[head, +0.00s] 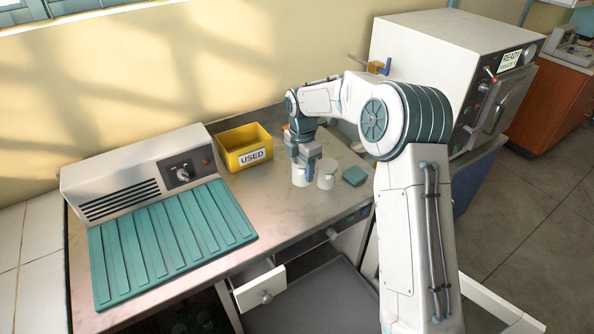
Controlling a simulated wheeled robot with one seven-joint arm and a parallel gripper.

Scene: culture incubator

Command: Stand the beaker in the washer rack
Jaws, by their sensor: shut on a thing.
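My gripper (304,163) points down over the steel worktop. Its fingers are shut on a small whitish beaker (300,179), and they hide part of its upper side. The beaker looks upright, at or very near the worktop; I cannot tell whether its base touches. A second whitish vessel (326,174) stands close to its right. No washer rack can be made out clearly in this view.
A yellow bin marked USED (246,158) stands left of the gripper, and a teal block (354,176) lies to the right. A ribbed teal mat (165,245) lies before a vented unit (140,175). A drawer (259,289) is open below. A white machine (430,50) stands behind my arm.

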